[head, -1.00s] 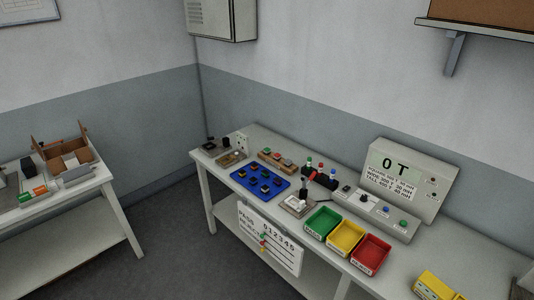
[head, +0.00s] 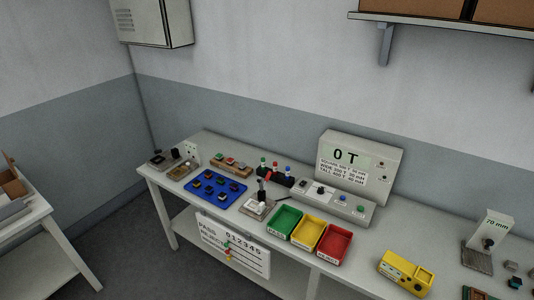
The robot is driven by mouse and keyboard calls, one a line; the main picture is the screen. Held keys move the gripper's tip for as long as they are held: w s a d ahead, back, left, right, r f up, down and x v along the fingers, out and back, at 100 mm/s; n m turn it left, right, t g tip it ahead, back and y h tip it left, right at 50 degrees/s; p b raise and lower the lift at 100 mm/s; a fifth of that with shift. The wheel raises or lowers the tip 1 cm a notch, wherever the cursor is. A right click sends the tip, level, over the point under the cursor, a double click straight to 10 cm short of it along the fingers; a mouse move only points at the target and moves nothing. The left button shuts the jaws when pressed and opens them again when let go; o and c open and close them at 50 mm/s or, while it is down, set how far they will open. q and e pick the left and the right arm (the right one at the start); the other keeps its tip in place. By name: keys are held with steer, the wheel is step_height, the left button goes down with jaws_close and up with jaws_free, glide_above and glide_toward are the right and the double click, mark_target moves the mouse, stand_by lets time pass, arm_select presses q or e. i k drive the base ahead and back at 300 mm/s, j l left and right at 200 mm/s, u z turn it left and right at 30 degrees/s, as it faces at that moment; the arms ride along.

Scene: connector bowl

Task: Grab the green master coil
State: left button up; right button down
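A small green block (head: 219,157) sits at the left end of a wooden rack (head: 232,168) at the back of the workbench, with a red block (head: 229,161) beside it. A green-topped upright piece (head: 263,162) stands in a black rack (head: 268,180) to its right, beside red-topped and blue-topped pieces. They are too small to tell which green piece is the master coil. Neither of my grippers is in view.
A blue tray (head: 241,188) holds several dark parts. Green (head: 284,222), yellow (head: 308,233) and red (head: 335,244) bins line the bench front. A grey console (head: 386,171) reads "0 T". A yellow device (head: 405,270) and a "70 mm" gauge (head: 490,235) stand right.

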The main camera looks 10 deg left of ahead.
mark_target(219, 157)
steer(key=i+j+z, duration=0.3)
steer(key=j, duration=0.15)
steer(key=j+z, duration=0.25)
steer(key=j, duration=0.2)
steer(key=i+j+z, duration=0.1)
steer(key=j+z, duration=0.2)
steer(key=j, duration=0.25)
steer(key=j+z, duration=0.3)
steer(key=j, duration=0.2)
steer(key=i, duration=0.05)
